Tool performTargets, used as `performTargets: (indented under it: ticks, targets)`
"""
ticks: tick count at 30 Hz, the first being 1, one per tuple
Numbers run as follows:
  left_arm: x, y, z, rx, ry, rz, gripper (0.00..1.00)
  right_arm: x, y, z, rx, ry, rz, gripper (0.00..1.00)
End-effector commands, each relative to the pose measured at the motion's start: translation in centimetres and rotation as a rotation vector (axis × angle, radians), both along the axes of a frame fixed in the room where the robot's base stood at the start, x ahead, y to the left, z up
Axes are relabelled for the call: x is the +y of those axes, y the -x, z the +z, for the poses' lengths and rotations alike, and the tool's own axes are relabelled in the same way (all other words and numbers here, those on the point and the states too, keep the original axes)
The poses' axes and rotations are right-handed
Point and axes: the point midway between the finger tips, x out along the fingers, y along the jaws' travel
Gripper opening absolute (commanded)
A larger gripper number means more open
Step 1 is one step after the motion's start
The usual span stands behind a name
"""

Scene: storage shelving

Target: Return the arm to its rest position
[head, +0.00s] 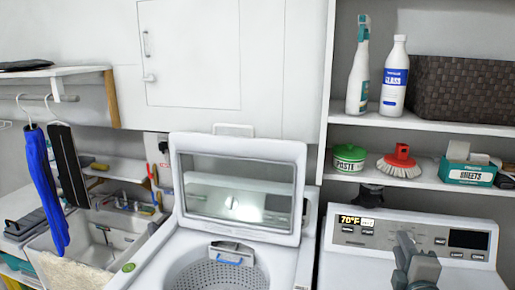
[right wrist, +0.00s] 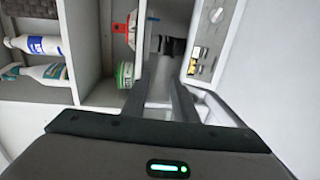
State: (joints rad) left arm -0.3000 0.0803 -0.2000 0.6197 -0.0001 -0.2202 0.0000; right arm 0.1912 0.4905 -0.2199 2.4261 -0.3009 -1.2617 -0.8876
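My right gripper (head: 405,243) is dark grey and shows at the lower right of the head view, in front of the white machine's control panel (head: 440,240). In the right wrist view its two dark fingers (right wrist: 160,100) stand apart, with nothing between them. My left gripper is not in view.
Above the panel, a shelf (head: 400,180) bears a green tub (head: 349,157), a red brush (head: 400,160) and a box of sheets (head: 468,170). Two white bottles and a woven basket (head: 460,88) stand higher. An open-lidded washer (head: 240,145) is at centre, a sink (head: 100,232) at left.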

Motion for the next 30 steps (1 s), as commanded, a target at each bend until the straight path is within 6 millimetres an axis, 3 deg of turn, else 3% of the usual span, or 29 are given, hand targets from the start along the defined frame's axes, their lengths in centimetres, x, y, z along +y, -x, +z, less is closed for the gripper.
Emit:
performTargets:
  ticks: [8, 13, 17, 21, 24, 30]
  targets:
    - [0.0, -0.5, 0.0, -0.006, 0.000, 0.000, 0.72, 1.2, 2.5, -6.7, 0.117, -0.189, -0.019, 0.26]
    - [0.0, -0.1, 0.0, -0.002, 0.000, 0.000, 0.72, 2.3, 5.7, -12.8, 0.231, -0.370, -0.063, 0.26]
    - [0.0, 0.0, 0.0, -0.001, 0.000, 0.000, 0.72, 3.9, 10.2, -19.2, 0.363, -0.569, -0.140, 0.26]
    - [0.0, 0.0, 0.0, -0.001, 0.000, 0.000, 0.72, 5.7, 16.3, -25.4, 0.502, -0.783, -0.261, 0.26]
    - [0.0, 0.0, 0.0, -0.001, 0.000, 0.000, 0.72, 7.0, 20.5, -28.6, 0.586, -0.909, -0.354, 0.26]
    - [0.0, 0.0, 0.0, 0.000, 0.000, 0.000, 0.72, 8.9, 26.8, -32.3, 0.694, -1.073, -0.507, 0.26]
